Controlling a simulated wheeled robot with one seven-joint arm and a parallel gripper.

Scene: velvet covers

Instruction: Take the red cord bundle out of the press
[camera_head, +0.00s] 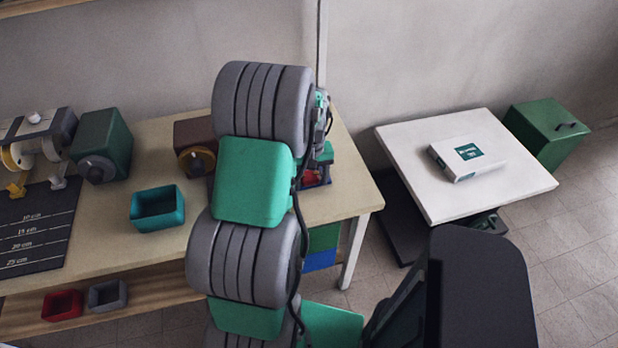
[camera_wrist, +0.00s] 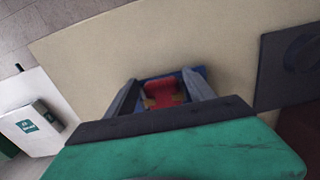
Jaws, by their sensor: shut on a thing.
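My gripper (camera_wrist: 161,78) is shut on a red thing (camera_wrist: 165,90), which I take to be the red cord bundle. Tan pieces show at its near end, close to the fingers. A blue piece (camera_wrist: 200,72) lies behind and beside it, perhaps part of the press. I cannot tell whether the red bundle still touches it. In the head view, my arm hides most of this spot. Only a bit of red (camera_head: 311,177) and a blue edge show at the right end of the workbench, below my wrist.
The workbench (camera_head: 110,235) carries a teal bin (camera_head: 158,208), a dark green machine (camera_head: 102,145), a brown machine (camera_head: 196,140) and a dark ruled mat (camera_head: 38,228). A white table (camera_head: 420,160) on the right holds a white box (camera_head: 468,158). A green cabinet (camera_head: 548,130) stands behind it.

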